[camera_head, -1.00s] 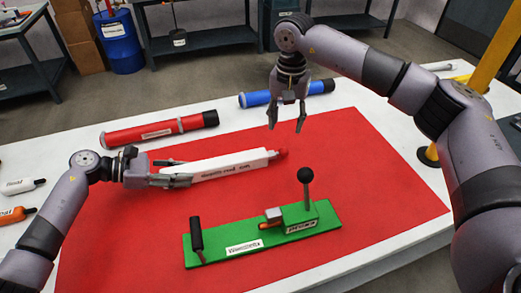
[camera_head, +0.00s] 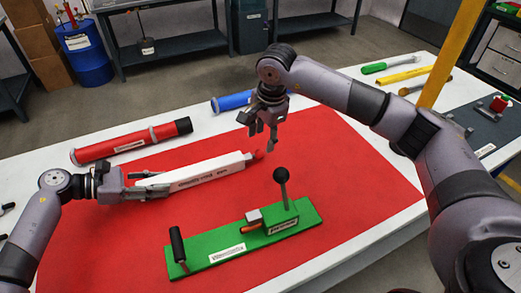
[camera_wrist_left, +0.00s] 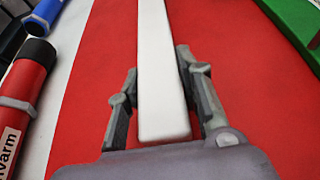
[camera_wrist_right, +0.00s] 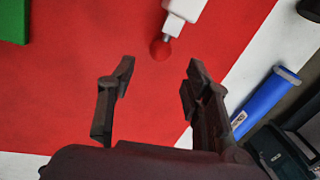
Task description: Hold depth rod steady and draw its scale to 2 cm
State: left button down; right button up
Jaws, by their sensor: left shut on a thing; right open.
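The depth rod (camera_head: 205,172) is a long white bar with a label on its side and a red ball knob (camera_head: 259,154) at its right end. It lies over the red mat. My left gripper (camera_head: 150,187) is shut on the rod's left end; in the left wrist view the fingers (camera_wrist_left: 163,90) flank the white bar (camera_wrist_left: 163,60). My right gripper (camera_head: 262,132) is open and empty, just above and beside the red knob. In the right wrist view the knob (camera_wrist_right: 160,49) lies ahead of the open fingers (camera_wrist_right: 155,75). The scale marks are too small to read.
A green fixture (camera_head: 222,247) with a black-knobbed lever and a black handle stands on the mat in front of the rod. A red tube (camera_head: 130,142) and a blue tube (camera_head: 232,102) lie behind it. Several tools lie at the table's back right.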

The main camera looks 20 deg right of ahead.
aim_at(261, 150)
jog(key=f, duration=0.3)
jog(key=w+f, duration=0.1)
jog(key=f, duration=0.2)
jog(key=shift+w+a+f, duration=0.1)
jog(key=shift+w+f, duration=0.05)
jog(key=shift+f, duration=0.15)
jog(key=shift+c, duration=0.6)
grip_shut()
